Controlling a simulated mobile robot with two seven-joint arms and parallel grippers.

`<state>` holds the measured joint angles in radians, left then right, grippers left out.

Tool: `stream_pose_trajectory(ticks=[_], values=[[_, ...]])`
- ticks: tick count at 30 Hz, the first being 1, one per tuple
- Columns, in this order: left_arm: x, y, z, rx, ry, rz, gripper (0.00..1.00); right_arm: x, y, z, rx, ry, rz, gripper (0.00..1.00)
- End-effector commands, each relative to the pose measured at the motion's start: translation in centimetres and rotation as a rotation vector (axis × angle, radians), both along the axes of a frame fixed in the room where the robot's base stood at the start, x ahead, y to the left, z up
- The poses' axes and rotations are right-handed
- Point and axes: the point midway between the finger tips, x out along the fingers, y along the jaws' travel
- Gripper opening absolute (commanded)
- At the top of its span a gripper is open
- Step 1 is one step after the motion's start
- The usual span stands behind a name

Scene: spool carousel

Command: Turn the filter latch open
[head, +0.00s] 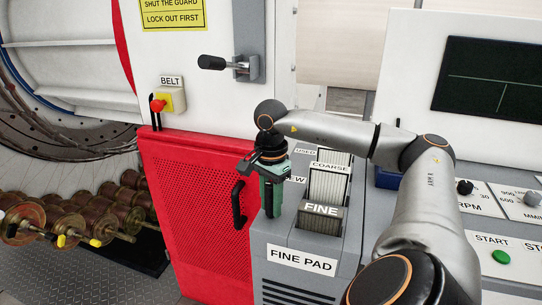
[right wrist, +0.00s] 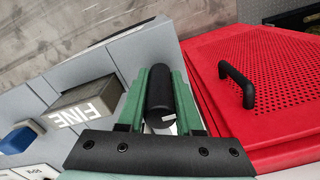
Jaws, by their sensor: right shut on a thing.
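My right gripper (head: 272,197) reaches down from above at the left edge of the grey filter cabinet (head: 285,240). In the right wrist view its green fingers (right wrist: 160,100) are shut on a black cylindrical handle (right wrist: 159,88), which looks like the filter latch. The handle lies lengthwise between the fingers. In the head view the fingers mostly hide it, and I cannot tell how far it is turned. The FINE pad (head: 321,217) stands in the cabinet to the right of the gripper. My left gripper is not in view.
A red perforated guard door (head: 200,215) with a black pull handle (head: 238,204) is close on the left. A black lever (head: 213,62) sits on the white panel above. The COARSE pad (head: 329,183) and control panel (head: 500,235) are on the right. Spools (head: 85,222) stand lower left.

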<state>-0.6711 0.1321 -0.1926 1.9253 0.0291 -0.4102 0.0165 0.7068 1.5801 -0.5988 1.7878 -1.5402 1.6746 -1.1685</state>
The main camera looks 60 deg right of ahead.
Motion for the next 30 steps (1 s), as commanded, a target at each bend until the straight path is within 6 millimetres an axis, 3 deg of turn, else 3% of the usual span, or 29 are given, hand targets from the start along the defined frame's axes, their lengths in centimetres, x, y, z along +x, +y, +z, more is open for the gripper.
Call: stream_pose_trajectory(ticks=[5, 6, 13, 23, 30], values=[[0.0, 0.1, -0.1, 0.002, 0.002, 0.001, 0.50, 0.1, 0.0, 0.1, 0.001, -0.004, 0.003, 0.00], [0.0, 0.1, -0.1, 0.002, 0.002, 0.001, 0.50, 0.1, 0.0, 0.1, 0.000, -0.004, 0.003, 0.37], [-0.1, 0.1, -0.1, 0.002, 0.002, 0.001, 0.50, 0.0, 0.0, 0.1, 0.000, -0.002, 0.001, 0.63], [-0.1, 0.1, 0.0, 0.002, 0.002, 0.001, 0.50, 0.1, 0.0, 0.5, 0.000, -0.002, 0.000, 0.64], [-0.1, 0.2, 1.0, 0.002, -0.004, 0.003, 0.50, 0.2, 0.1, 4.7, 0.003, -0.007, 0.001, 0.64]])
